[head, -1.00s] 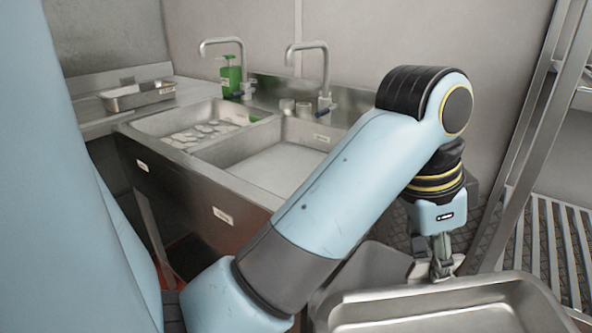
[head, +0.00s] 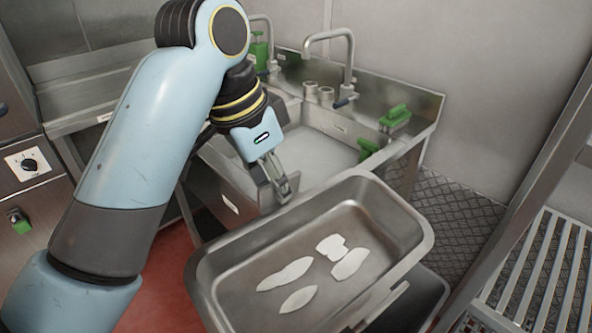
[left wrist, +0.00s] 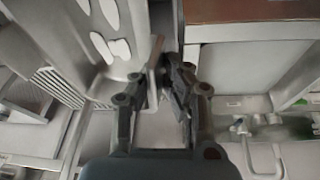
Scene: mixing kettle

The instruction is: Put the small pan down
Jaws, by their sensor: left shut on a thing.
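The small pan (head: 222,278) is a grey metal rectangular tray with several flat white pieces (head: 285,272) inside. It is held tilted, low in the head view, in front of the sink. My left gripper (head: 281,187) is at its far left side, shut on what looks like its handle. In the left wrist view the fingers (left wrist: 163,92) close around a thin metal part beside the pan (left wrist: 72,38), whose white pieces show at the upper left. The exact grip is partly hidden. My right gripper is not in view.
A steel sink (head: 322,150) with a tap (head: 345,65) stands behind the pan. Green items (head: 396,116) sit at its right edge. A slatted metal rack (head: 545,265) stands at the right. Red floor (head: 165,265) shows at the left.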

